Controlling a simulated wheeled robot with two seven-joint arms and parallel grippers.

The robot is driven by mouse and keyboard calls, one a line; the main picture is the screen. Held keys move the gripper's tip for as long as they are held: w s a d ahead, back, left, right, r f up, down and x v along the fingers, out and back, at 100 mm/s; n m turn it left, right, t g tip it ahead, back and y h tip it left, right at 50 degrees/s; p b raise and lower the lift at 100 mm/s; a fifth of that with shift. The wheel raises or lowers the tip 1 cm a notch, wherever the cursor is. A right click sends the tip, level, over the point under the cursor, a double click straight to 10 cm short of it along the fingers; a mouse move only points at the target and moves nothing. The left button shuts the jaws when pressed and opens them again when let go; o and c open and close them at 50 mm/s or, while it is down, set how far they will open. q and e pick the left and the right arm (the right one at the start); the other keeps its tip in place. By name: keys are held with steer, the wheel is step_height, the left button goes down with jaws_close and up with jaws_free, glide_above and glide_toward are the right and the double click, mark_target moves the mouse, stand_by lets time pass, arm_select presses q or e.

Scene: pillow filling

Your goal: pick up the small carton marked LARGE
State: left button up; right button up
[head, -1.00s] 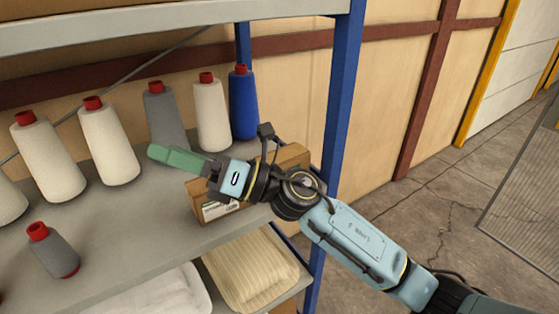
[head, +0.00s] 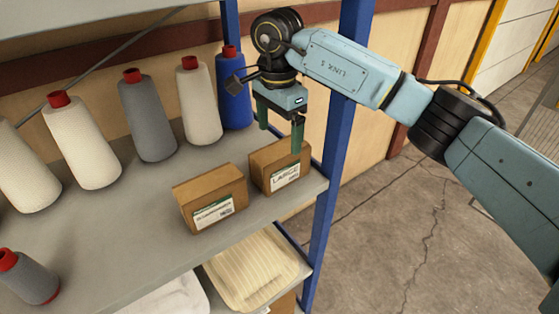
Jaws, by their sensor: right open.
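The small carton marked LARGE (head: 268,174) is a brown box with a white label on its front, standing on the grey shelf (head: 120,244) near its right end. My right gripper (head: 281,138) points down just above and behind this carton. Its green fingers are apart, one at the carton's back left and one over its top right part. Whether a finger touches the carton I cannot tell. A second brown carton (head: 207,188) stands just left of it, with a longer label too small to read surely. My left gripper is not in view.
A row of red-capped thread cones stands behind the cartons, the blue cone (head: 233,92) closest to my right gripper. A blue post (head: 338,150) stands right of the carton. A small grey cone (head: 30,278) is at front left. Folded striped cloth (head: 250,268) lies on the lower shelf.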

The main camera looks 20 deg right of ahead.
mark_target(280, 149)
steer(key=f, duration=0.1)
steer(key=f+p, duration=0.1)
steer(key=f, duration=0.2)
steer(key=shift+d+f, duration=0.25)
steer(key=shift+f, duration=0.65)
steer(key=shift+w, duration=0.1)
steer(key=c, duration=1.2)
